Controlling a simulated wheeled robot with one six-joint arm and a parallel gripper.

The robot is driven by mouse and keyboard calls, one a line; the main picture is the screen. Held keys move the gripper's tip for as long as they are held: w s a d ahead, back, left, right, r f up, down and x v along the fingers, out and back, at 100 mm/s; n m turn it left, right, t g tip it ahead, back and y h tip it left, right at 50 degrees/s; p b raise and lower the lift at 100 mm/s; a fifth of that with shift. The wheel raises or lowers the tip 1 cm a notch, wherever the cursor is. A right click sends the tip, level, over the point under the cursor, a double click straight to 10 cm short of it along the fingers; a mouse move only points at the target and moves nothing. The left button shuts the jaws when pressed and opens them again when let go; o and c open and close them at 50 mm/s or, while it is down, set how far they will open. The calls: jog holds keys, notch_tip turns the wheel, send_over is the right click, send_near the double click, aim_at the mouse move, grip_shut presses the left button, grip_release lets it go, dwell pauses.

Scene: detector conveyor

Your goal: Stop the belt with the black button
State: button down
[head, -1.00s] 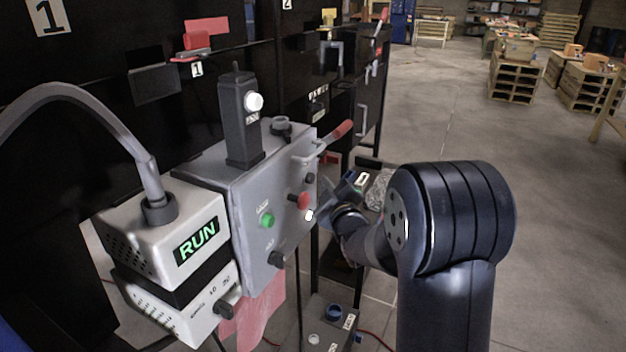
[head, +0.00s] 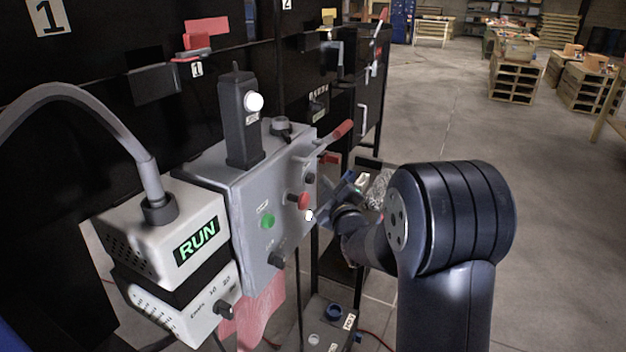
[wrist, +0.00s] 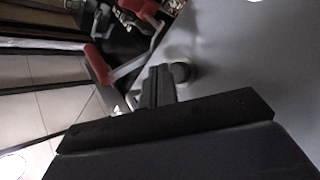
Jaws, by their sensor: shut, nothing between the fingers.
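The grey control box (head: 240,225) carries a green button (head: 267,219), a red button (head: 302,201), a small black button (head: 309,179) above the red one and a black knob (head: 276,260) low down. My gripper (head: 322,211) is at the right edge of the box face, close to the red button; touching or apart cannot be told. In the wrist view my gripper's fingers (wrist: 158,84) are shut and empty, beside a round dark button (wrist: 181,72) on the grey face. Which button this is in the head view is unclear.
A white unit (head: 160,236) left of the box shows RUN in green. A red-handled lever (head: 343,129) sticks out above the buttons; its red grip shows in the wrist view (wrist: 97,64). A black post with a white button (head: 253,102) stands on the box.

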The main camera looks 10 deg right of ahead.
jog(key=shift+w+a+f, duration=0.1)
dwell(0.4)
jog(key=shift+w+a+b, duration=0.15)
jog(key=shift+a+b, duration=0.1)
jog(key=shift+b, duration=0.25)
jog(key=shift+w+a+b, duration=0.25)
jog(key=shift+a+b, duration=0.1)
jog(key=shift+a, duration=0.05)
dwell(0.5)
jog(key=shift+d, duration=0.15)
jog(key=shift+s+d+b, duration=0.4)
jog(key=shift+s+d, duration=0.1)
jog(key=shift+d, duration=0.1)
jog(key=shift+s+d+b, duration=0.2)
jog(key=shift+s+d, duration=0.5)
jog(key=shift+d, duration=0.35)
jog(key=shift+s+d+b, duration=0.2)
jog(key=shift+s+d, duration=0.5)
jog(key=shift+d, duration=0.35)
